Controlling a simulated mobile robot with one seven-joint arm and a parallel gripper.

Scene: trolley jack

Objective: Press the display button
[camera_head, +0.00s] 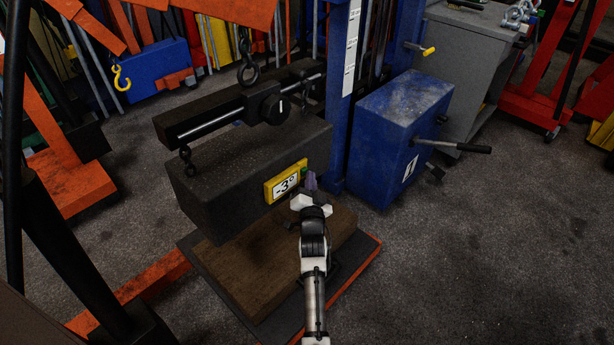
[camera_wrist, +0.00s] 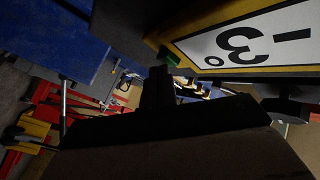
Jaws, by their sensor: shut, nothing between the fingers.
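The display (camera_head: 286,184) is a yellow-framed box with a white face reading -3°, on the front of a dark hanging block (camera_head: 235,165). In the wrist view the display (camera_wrist: 250,42) fills the upper right, upside down. My gripper (camera_head: 310,182) is shut and empty, just right of the display. In the wrist view my gripper (camera_wrist: 158,82) is a dark shape below and left of the display. I cannot tell whether it touches the button.
A beam with chains (camera_head: 240,105) holds the block above a wooden slab (camera_head: 270,260). A blue box (camera_head: 395,135) with a protruding handle (camera_head: 455,146) stands to the right. A grey cabinet (camera_head: 455,65) is behind it. The floor at lower right is clear.

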